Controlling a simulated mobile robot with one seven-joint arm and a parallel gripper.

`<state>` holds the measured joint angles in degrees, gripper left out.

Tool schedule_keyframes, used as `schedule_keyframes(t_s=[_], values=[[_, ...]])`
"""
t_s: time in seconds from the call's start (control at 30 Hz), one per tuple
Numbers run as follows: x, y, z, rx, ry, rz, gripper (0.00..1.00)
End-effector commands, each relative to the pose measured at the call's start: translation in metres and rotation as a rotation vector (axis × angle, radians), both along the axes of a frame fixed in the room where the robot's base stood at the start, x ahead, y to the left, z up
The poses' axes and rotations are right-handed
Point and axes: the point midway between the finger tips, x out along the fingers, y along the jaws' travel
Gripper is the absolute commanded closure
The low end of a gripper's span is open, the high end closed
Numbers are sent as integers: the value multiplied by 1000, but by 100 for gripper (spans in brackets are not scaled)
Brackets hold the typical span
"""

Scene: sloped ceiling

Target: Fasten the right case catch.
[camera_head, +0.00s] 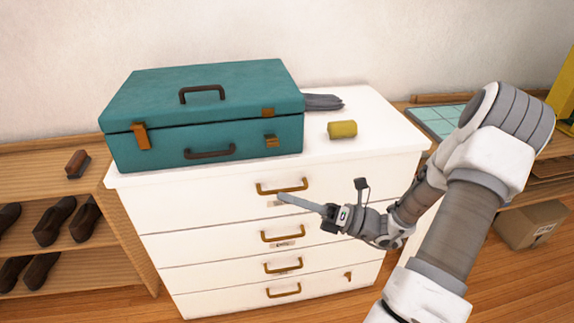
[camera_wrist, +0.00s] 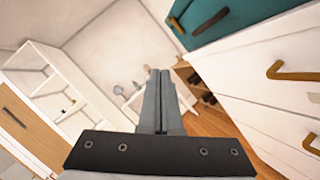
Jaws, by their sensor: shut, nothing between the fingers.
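A teal case (camera_head: 205,110) lies shut on top of the white dresser, with a dark handle on its lid and another on its front. The right case catch (camera_head: 271,141) is a brass piece on the front, apart from a brass plate (camera_head: 267,112) on the lid edge above it. The left catch (camera_head: 141,136) is an orange-brown strap that spans the seam. My gripper (camera_head: 281,196) is shut and empty in front of the top drawer, below and apart from the right catch. In the wrist view its fingers (camera_wrist: 159,100) are together, and part of the case (camera_wrist: 225,20) shows at upper right.
The white dresser (camera_head: 380,125) has several drawers with brass handles that stick out near my gripper. A yellow cylinder (camera_head: 342,129) and grey cloth (camera_head: 322,102) lie right of the case. Shoe shelves (camera_head: 80,262) stand at left; a cardboard box (camera_head: 530,225) is at right.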

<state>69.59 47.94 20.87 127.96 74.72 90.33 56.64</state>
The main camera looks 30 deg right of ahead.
Motion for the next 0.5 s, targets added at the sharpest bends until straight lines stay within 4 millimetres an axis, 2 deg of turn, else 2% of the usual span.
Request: schedule_keyframes(t_s=[0.03, 0.2, 0.33, 0.5], values=[[1, -18, -13, 78, 5, -60, 100], [0, -67, -30, 294, 3, -220, 100], [-4, -92, -38, 394, -6, -294, 100], [-6, -104, -41, 447, -16, -331, 100]])
